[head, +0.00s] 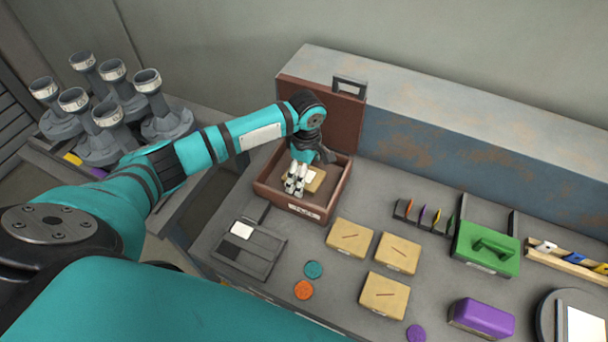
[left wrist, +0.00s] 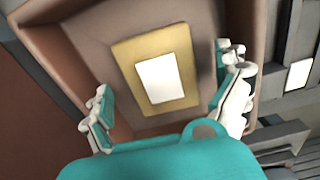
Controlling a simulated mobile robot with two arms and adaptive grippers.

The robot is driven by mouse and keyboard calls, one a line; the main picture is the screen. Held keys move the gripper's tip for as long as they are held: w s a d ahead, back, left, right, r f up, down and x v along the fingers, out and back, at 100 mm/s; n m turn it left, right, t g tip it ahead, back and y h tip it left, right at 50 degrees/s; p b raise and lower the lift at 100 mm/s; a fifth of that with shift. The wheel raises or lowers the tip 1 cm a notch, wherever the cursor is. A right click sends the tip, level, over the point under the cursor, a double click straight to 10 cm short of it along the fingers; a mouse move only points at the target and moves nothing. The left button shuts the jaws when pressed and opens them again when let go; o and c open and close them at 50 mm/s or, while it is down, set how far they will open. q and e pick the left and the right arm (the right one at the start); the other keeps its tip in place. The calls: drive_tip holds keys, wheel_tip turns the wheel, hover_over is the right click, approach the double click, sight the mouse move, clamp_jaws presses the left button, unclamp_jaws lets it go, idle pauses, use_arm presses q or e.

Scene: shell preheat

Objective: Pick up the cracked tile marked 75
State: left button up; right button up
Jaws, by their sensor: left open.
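A tan tile with a blank-looking white label (left wrist: 163,78) lies flat in a reddish-brown open box; it also shows in the head view (head: 316,183), partly hidden by the gripper. No number is readable on it, and no crack shows on its visible face. My left gripper (head: 297,180) is open inside or just above the box (head: 335,205), its fingers on either side of the tile in the left wrist view (left wrist: 168,92), apart from it. Three tan tiles with dark lines, a left one (head: 349,238), a right one (head: 397,253) and a front one (head: 385,296), lie on the table. My right gripper is not in view.
The box's raised lid (head: 320,105) stands behind it. A grey panel (head: 250,247) lies front left of the box. Teal (head: 313,269), orange (head: 304,290) and purple discs (head: 416,333), a green case (head: 486,248) and a purple block (head: 482,318) are on the table.

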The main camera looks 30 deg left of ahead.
use_arm(q)
drive_tip(key=shift+f, duration=0.45)
drive_tip(key=shift+r, duration=0.1)
drive_tip(key=c, duration=1.5)
